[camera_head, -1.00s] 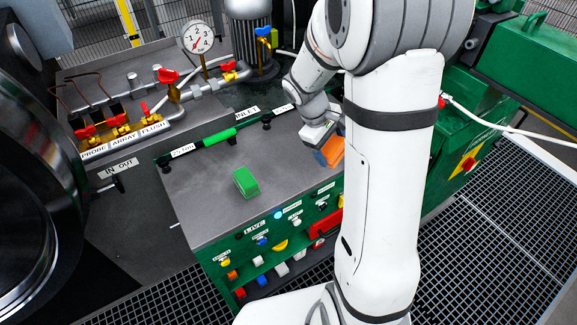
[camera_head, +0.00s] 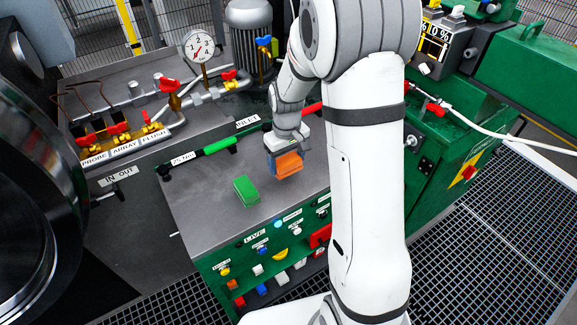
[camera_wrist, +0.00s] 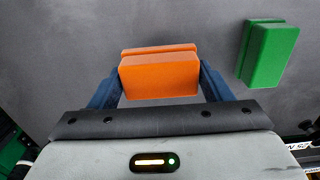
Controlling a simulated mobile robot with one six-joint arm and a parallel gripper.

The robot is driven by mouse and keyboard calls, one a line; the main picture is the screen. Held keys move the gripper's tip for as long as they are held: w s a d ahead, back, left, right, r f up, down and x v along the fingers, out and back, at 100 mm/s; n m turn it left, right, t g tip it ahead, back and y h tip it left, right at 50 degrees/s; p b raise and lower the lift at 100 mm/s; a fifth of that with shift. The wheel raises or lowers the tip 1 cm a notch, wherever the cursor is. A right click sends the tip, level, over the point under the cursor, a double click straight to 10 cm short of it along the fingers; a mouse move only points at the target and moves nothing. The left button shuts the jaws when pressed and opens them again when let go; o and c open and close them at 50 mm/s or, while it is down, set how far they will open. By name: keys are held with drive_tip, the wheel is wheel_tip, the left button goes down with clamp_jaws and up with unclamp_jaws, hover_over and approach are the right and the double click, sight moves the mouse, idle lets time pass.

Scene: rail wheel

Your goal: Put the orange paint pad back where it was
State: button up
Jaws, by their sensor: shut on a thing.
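The orange paint pad (camera_head: 287,164) is a block held between the two blue fingers of my gripper (camera_head: 285,165). In the wrist view the orange pad (camera_wrist: 160,74) sits between the fingertips of my gripper (camera_wrist: 160,85), with a finger on each side. The pad is over the grey bench top (camera_head: 215,187); whether it touches the surface is not clear. A green pad (camera_head: 246,191) lies on the bench top to the left of the orange pad in the head view. The green pad (camera_wrist: 268,53) is at the upper right in the wrist view, apart from the gripper.
A green bar handle (camera_head: 218,146) runs along the bench's back edge, with a red one (camera_head: 311,109) farther right. The front panel (camera_head: 270,245) carries several coloured knobs. A pressure gauge (camera_head: 199,48) and red-handled valves stand behind. Bare bench surrounds the green pad.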

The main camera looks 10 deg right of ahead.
sight(287, 159)
wheel_tip(287, 159, down, 3)
drive_tip(key=shift+r, duration=0.1)
drive_tip(key=o, duration=0.9)
wheel_tip(287, 159, up, 12)
drive_tip(key=shift+f, duration=0.1)
drive_tip(key=s+r+m+t, duration=0.1)
drive_tip(key=s+r, duration=0.1)
drive_tip(key=s, duration=0.5)
drive_tip(key=s+r+m, duration=0.1)
drive_tip(key=s+r, duration=0.1)
drive_tip(key=s, duration=0.5)
drive_tip(key=s+r+m+t, duration=0.1)
drive_tip(key=s+r, duration=0.1)
drive_tip(key=s, duration=0.5)
drive_tip(key=shift+d+r+m+t, duration=0.2)
drive_tip(key=shift+m+t, duration=0.1)
